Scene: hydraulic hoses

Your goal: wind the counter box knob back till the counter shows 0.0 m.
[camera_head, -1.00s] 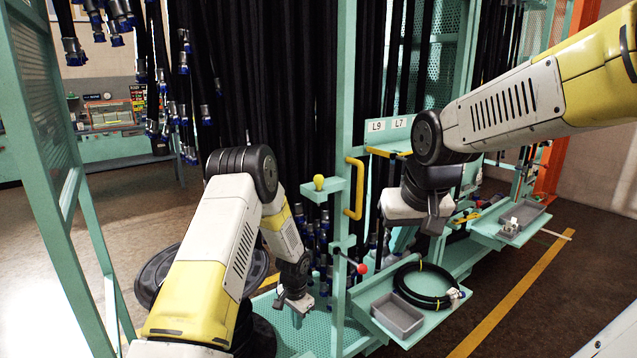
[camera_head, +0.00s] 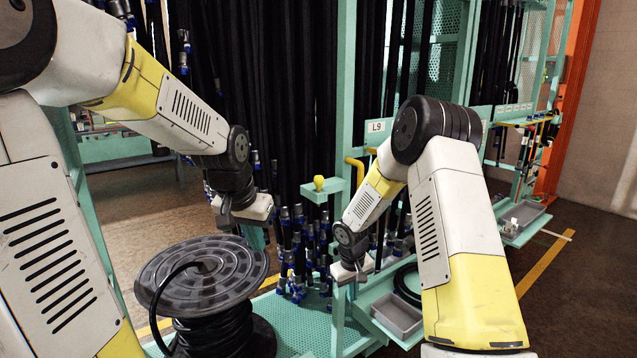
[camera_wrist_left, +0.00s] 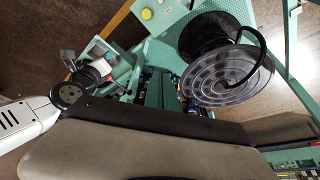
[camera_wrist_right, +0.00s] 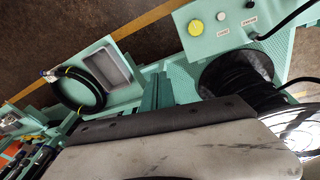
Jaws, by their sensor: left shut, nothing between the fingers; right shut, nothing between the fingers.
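A teal box (camera_wrist_right: 226,40) with a yellow round button, a white button and a dark round part at the top edge shows in the right wrist view. Its labels are too small to read, and I see no counter figures. The box also shows at the top of the left wrist view (camera_wrist_left: 168,16), partly cut off. I cannot tell which part is the counter knob. My left gripper (camera_head: 257,238) is shut and empty, raised behind the hose reel. My right gripper (camera_head: 347,292) is shut and empty, low near the rack post. Both are apart from the box.
A black hose reel (camera_head: 200,275) stands at lower left. Black hoses hang behind the grippers. A grey tray (camera_head: 398,318) and coiled hose (camera_wrist_right: 78,90) lie on a shelf. A yellow knob (camera_head: 319,183) sits on a post bracket. Floor at right is clear.

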